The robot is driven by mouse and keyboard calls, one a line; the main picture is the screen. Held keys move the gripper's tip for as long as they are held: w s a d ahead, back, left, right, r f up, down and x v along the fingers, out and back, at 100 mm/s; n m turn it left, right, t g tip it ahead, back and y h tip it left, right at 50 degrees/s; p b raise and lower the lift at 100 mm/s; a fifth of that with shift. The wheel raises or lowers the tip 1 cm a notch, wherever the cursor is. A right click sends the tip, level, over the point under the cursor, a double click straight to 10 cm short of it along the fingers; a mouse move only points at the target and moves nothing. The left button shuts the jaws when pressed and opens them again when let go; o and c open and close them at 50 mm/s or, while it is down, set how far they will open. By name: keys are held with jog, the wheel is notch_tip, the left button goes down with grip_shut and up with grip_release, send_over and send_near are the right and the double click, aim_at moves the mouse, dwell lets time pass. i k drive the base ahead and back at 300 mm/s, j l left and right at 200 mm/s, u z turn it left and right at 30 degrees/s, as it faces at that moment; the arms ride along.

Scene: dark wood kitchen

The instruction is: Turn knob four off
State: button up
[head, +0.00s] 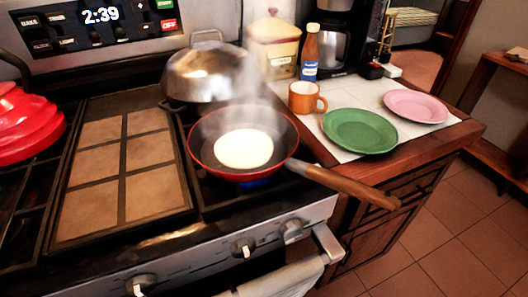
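Three stove knobs show along the front panel of the range: a left one (141,285) near the bottom edge, a middle one (243,247) and a right one (292,231). I see no numbers on them, so I cannot tell which is knob four. The middle knob has a bright white grip. A red-rimmed frying pan (275,163) holds a pale round pancake (244,149) on the front right burner, with steam rising. A blue glow, apparently a flame (257,183), shows under the pan. My gripper is not in view.
The pan's wooden handle (355,187) sticks out past the stove's front right corner, beyond the right knob. A towel (280,281) hangs below the knobs. A lidded pot (209,75) stands behind. A mug (305,98), a green plate (360,130) and a pink plate (416,106) occupy the counter.

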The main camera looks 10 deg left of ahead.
aim_at(292, 230)
jog(key=i+l+u, duration=0.25)
jog(key=i+l, duration=0.4)
jog(key=i, duration=0.15)
jog(key=u, duration=1.4)
